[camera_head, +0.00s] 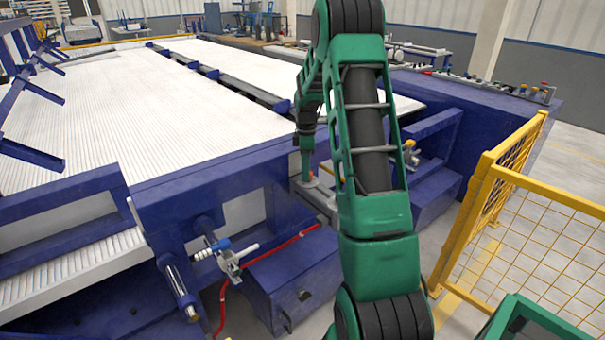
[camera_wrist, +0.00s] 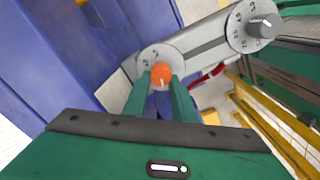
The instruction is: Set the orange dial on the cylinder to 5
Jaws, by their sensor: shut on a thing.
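The orange dial (camera_wrist: 162,74) sits on a round grey face with dark marks, at one end of the grey cylinder unit (camera_wrist: 205,45) in the wrist view. Its pale pointer line shows on the side towards my gripper; the number it points at is not readable. My gripper (camera_wrist: 161,84) has its two green fingers on either side of the dial and is shut on it. In the head view the orange dial (camera_head: 309,182) shows small below my gripper (camera_head: 306,160), partly hidden by it.
A second grey knob (camera_wrist: 262,27) with a numbered face is at the other end of the unit. Blue machine frame (camera_head: 205,190) surrounds the spot. A red hose (camera_head: 285,245) runs at the lower left. A yellow mesh fence (camera_head: 535,230) stands to the right.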

